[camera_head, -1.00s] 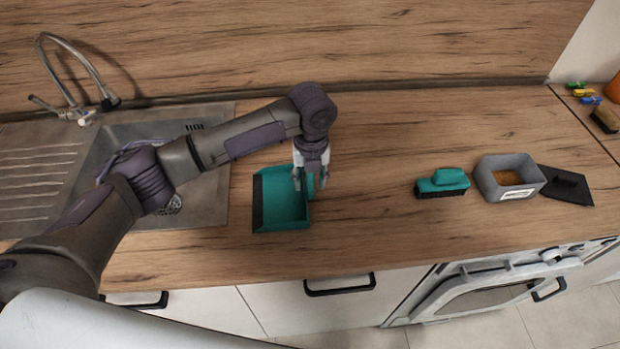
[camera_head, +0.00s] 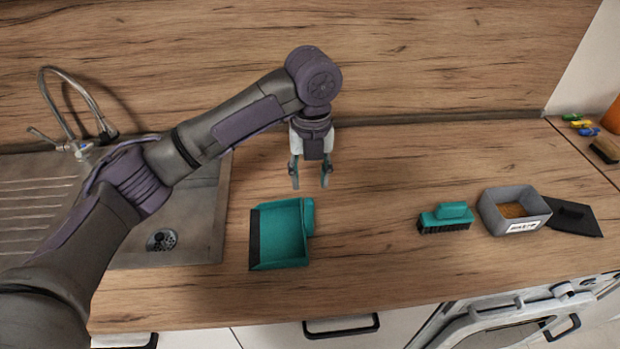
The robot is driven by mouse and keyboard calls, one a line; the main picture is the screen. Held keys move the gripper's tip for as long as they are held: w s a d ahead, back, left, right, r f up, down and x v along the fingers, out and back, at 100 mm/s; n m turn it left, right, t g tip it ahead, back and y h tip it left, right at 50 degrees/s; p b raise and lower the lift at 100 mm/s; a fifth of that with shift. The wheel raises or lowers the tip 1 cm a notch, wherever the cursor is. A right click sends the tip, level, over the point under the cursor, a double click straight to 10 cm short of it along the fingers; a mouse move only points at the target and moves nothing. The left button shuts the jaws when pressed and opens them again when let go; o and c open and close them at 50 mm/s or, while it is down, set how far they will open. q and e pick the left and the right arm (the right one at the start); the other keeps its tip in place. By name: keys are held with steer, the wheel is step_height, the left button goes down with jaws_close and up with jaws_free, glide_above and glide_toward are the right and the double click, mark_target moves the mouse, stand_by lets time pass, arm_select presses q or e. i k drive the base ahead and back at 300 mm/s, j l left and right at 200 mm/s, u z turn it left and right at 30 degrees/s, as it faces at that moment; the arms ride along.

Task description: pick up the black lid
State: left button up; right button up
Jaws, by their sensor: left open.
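The black lid (camera_head: 574,217) lies on the wooden counter at the right, a flat dark plate with a raised handle. It is beside the right side of a grey box, which hides part of its left edge. My left gripper (camera_head: 310,184) is open and empty, pointing down above the counter in the middle of the view. It is well to the left of the lid and just above the teal dustpan's far edge in the picture. My right gripper is not in view.
The grey box (camera_head: 490,215) with brownish contents stands left of the lid. A teal brush (camera_head: 446,217) lies left of the box. A teal dustpan (camera_head: 282,235) lies right of the sink (camera_head: 200,225). Small coloured items (camera_head: 582,126) are at the far right. The counter between dustpan and brush is clear.

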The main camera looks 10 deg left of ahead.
mark_target(575, 218)
steer(key=z, duration=1.35)
